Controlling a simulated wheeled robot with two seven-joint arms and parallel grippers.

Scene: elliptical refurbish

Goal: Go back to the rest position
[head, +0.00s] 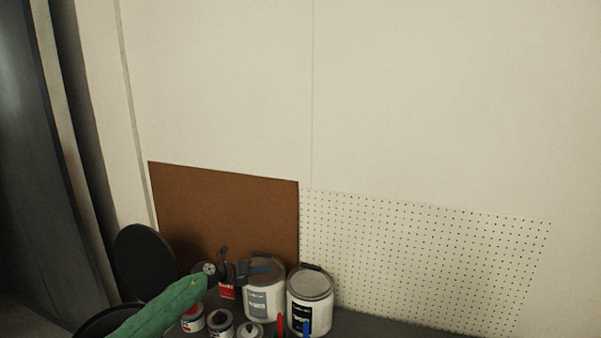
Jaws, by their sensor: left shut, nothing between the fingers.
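My left arm comes in from the lower left, and my left gripper (262,269) is at its end, low in the head view. The gripper is small and dark, shut and empty, and it overlaps the paint cans in the picture. I cannot tell whether it touches any of them. My right gripper is out of view.
Two large paint cans (311,287) and several smaller cans (220,322) stand on a dark surface (365,326). Behind are a brown board (225,213), a white pegboard (425,255) and a pale wall. A black round disc (143,258) is at left. Space above is clear.

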